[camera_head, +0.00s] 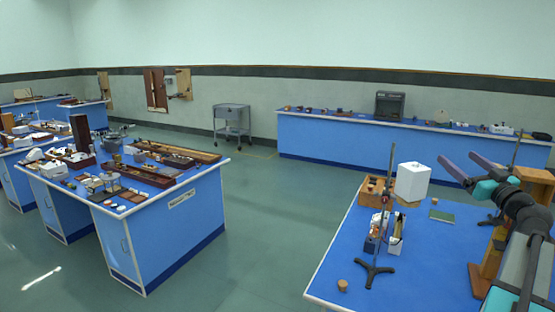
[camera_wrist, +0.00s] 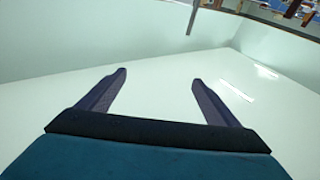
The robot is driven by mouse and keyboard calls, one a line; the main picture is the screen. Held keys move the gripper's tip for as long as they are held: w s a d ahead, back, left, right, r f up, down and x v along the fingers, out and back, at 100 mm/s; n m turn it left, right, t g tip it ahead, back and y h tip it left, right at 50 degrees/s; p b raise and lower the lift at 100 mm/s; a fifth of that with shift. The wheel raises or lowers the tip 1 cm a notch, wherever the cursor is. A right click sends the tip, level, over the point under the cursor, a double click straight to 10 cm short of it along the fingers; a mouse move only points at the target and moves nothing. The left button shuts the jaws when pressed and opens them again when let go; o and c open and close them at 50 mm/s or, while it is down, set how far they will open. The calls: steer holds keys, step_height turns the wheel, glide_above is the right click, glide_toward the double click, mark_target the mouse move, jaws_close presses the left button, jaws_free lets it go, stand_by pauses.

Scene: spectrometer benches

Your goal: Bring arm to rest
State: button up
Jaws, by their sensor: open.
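My gripper (camera_head: 462,165) is at the right of the head view, raised above the near right bench (camera_head: 400,270). Its two fingers are spread apart with nothing between them. In the wrist view my gripper (camera_wrist: 158,78) also shows open and empty, with two dark purple fingers against a pale, plain surface. My arm comes in from the lower right of the head view, over the bench's right side. A white block-shaped item (camera_head: 412,182) stands on the bench to the left of the fingers, apart from them in the picture.
A tall stand (camera_head: 383,225) with a tripod foot and a wooden box (camera_head: 372,192) are on the near right bench. A crowded bench (camera_head: 190,215) is at left, a long bench (camera_head: 350,144) at the back. The floor between is clear.

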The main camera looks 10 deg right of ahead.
steer(key=w+a+f+m+g+h, duration=0.4)
steer(key=w+f, duration=0.3)
steer(key=f, duration=0.4)
steer(key=w+a+f+m+g+h, duration=0.2)
steer(key=w+a+f+m+h, duration=0.4)
steer(key=f, duration=0.5)
steer(key=s+a+f+n+g+y, duration=0.1)
steer(key=a+f+n+g+y, duration=0.15)
steer(key=a+f, duration=0.9)
steer(key=s+a+f+n+g+y, duration=0.1)
steer(key=a+f+n+g+y, duration=0.2)
steer(key=a+f, duration=0.8)
steer(key=s+a+f+n+g+y, duration=0.25)
steer(key=s+a+f+g, duration=0.25)
steer(key=s+a+f, duration=0.5)
steer(key=s+a+f+n+g+y, duration=0.2)
steer(key=s+a+f+g+y, duration=0.15)
steer(key=s+a+f, duration=0.7)
steer(key=s+f+g+b, duration=0.3)
steer(key=s+f+b, duration=0.3)
steer(key=s+f, duration=0.5)
steer(key=s+a+f+g+b, duration=0.1)
steer(key=s+f+g+b, duration=0.2)
steer(key=s+f, duration=0.8)
step_height(320, 180, down, 6)
steer(key=b, duration=0.2)
steer(key=shift+s+r+h+b, duration=0.15)
steer(key=shift+s+h+b, duration=0.2)
steer(key=shift+s, duration=0.05)
